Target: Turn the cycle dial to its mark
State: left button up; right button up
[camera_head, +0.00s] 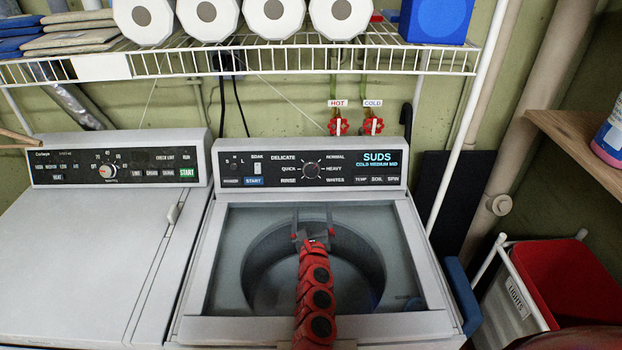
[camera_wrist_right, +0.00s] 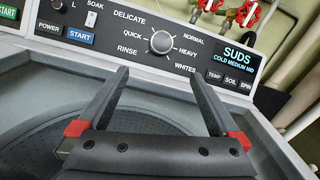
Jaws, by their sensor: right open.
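The cycle dial (camera_head: 312,171) is a round knob in the middle of the washer's black control panel (camera_head: 268,172). Delicate, quick and rinse are printed on its left; normal, heavy and whites on its right. The dial also shows in the right wrist view (camera_wrist_right: 161,42); I cannot tell for sure which word it points to. My right gripper (camera_head: 313,226) is over the washer's round tub opening, in front of and below the panel. In the right wrist view its two fingers (camera_wrist_right: 156,74) are spread, empty and apart from the dial. My left gripper is not in view.
A screen (camera_head: 377,160) reads "SUDS, COLD MEDIUM MID". A dryer (camera_head: 75,240) with its own dial stands at left. A wire shelf (camera_head: 230,66) with paper rolls hangs above, red hot and cold taps (camera_head: 339,126) behind. A red-lined basket (camera_head: 570,275) stands at right.

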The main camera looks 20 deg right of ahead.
jog(key=b, duration=0.2)
send_near(311, 172)
jog(key=b+x, duration=0.5)
jog(key=x, duration=0.1)
jog(key=shift+f+b, duration=0.2)
jog(key=shift+b, duration=0.2)
jog(key=shift+b+x, duration=1.05)
jog(key=shift+x, duration=0.1)
jog(key=shift+r, duration=0.2)
